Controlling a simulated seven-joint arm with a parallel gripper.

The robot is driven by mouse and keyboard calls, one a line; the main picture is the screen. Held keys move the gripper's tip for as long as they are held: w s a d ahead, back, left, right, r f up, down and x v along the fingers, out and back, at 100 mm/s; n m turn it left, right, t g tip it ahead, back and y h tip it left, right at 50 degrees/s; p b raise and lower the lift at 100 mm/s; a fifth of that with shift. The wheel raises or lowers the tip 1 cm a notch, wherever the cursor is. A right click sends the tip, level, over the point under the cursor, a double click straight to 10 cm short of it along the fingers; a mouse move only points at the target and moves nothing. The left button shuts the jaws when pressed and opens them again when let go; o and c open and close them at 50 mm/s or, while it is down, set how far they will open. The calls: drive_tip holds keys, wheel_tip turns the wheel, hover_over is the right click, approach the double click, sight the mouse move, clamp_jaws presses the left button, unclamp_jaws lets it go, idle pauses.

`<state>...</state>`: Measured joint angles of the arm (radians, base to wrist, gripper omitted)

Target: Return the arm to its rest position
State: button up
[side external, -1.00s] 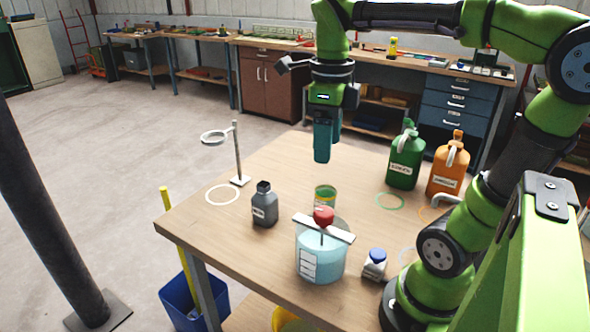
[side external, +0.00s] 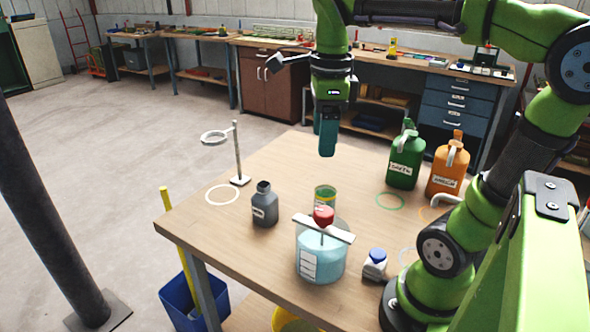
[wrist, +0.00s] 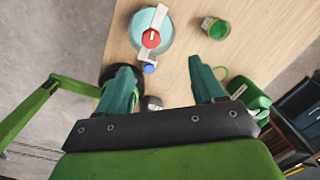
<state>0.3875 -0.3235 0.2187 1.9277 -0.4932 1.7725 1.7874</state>
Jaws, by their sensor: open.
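My gripper (side external: 327,140) hangs above the workbench with its teal fingers pointing down, clear of everything on it. In the wrist view my gripper (wrist: 165,88) has its two fingers spread apart with nothing between them. The wooden workbench (side external: 190,215) lies below it. A glass vessel of pale blue liquid (side external: 320,258) stands near the front edge, with a white bar and red knob on top. It also shows in the wrist view (wrist: 140,45). A small green-rimmed jar (side external: 326,196) stands behind the vessel.
A grey bottle (side external: 265,207), a ring stand (side external: 238,158), a small blue-capped bottle (side external: 374,266), a green jug (side external: 404,163) and an orange jug (side external: 447,170) stand on the bench. A blue bin (side external: 185,300) sits on the floor. The air around my gripper is clear.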

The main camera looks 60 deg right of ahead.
drive_tip(key=a+f+n+t+y, duration=0.1)
drive_tip(key=a+f+n+t, duration=0.2)
drive_tip(key=n, duration=0.9)
drive_tip(key=s+a+f+n+t+y, duration=0.1)
drive_tip(key=a+f+n+t, duration=0.1)
drive_tip(key=n, duration=1)
drive_tip(key=shift+s+a+f+n+t, duration=0.3)
drive_tip(key=shift+a+f+n+t, duration=0.15)
drive_tip(key=shift+t, duration=0.45)
